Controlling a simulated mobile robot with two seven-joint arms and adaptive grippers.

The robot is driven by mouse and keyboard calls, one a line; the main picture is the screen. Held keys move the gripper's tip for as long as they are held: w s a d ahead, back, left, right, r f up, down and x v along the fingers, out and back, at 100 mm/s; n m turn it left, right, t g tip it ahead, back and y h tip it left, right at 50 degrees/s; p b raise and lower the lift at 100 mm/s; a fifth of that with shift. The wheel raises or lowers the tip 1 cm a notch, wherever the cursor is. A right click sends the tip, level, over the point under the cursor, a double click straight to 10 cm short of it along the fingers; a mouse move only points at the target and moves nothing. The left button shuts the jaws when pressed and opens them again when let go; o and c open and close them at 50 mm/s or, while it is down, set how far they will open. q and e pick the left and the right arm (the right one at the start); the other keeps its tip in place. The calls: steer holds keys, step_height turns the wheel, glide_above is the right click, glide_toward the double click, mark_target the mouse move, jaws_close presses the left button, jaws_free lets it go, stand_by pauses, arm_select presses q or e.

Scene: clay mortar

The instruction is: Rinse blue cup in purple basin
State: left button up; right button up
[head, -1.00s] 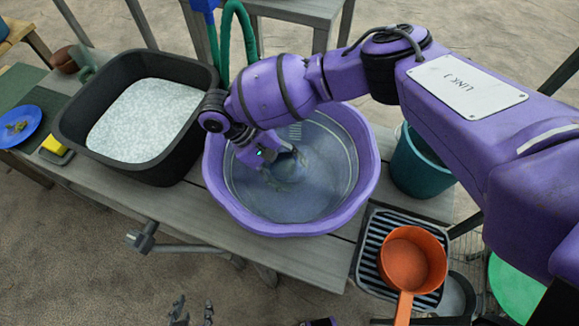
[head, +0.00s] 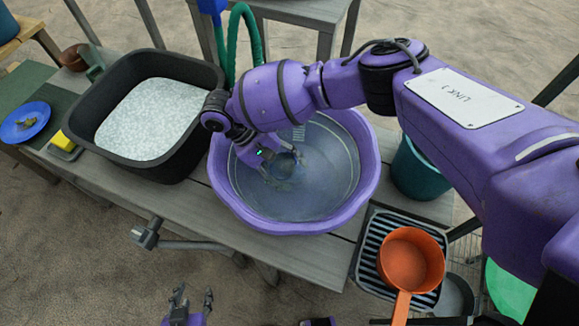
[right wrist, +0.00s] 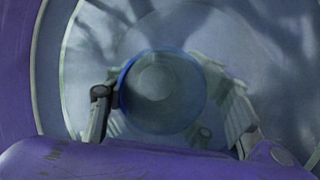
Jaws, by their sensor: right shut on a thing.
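The purple basin (head: 300,226) stands on the grey bench and holds clear water. My right arm reaches in from the right, and my right gripper (head: 282,176) is down inside the basin. In the right wrist view the blue cup (right wrist: 158,92) is between the fingers of my right gripper (right wrist: 165,125), its round mouth facing the camera. The gripper is shut on the cup, which looks blurred and at least partly under water. My left gripper (head: 193,298) is at the bottom edge of the head view, in front of the bench, empty with its fingers apart.
A black tub (head: 85,125) of pale granular material stands left of the basin. A blue plate (head: 25,122) and a yellow sponge (head: 60,140) lie farther left. A teal bucket (head: 420,175) and an orange pan (head: 410,262) on a rack are on the right.

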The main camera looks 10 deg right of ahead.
steer(key=shift+s+d+r+p, duration=0.15)
steer(key=shift+d+p, duration=0.3)
steer(key=shift+d, duration=0.6)
steer(key=shift+a, duration=0.15)
steer(key=shift+w+a, duration=0.2)
steer(key=shift+a, duration=0.95)
steer(key=shift+s+d+p, duration=0.1)
steer(key=shift+d+p, duration=0.2)
steer(key=shift+d, duration=0.9)
steer(key=shift+s+d, duration=0.1)
steer(key=shift+a+f, duration=0.2)
steer(key=shift+a, duration=0.5)
steer(key=shift+w+a, duration=0.2)
steer(key=shift+a, duration=0.35)
steer(key=shift+d+r, duration=0.2)
steer(key=shift+d, duration=0.1)
steer(key=shift+d+p, duration=0.35)
arm_select(q)
steer(key=shift+t, duration=0.4)
steer(key=w+r, duration=0.1)
steer(key=r, duration=0.1)
steer(key=w+r, duration=0.1)
steer(key=r, duration=0.1)
steer(key=shift+w, duration=0.15)
arm_select(e)
steer(key=shift+s+f, duration=0.1)
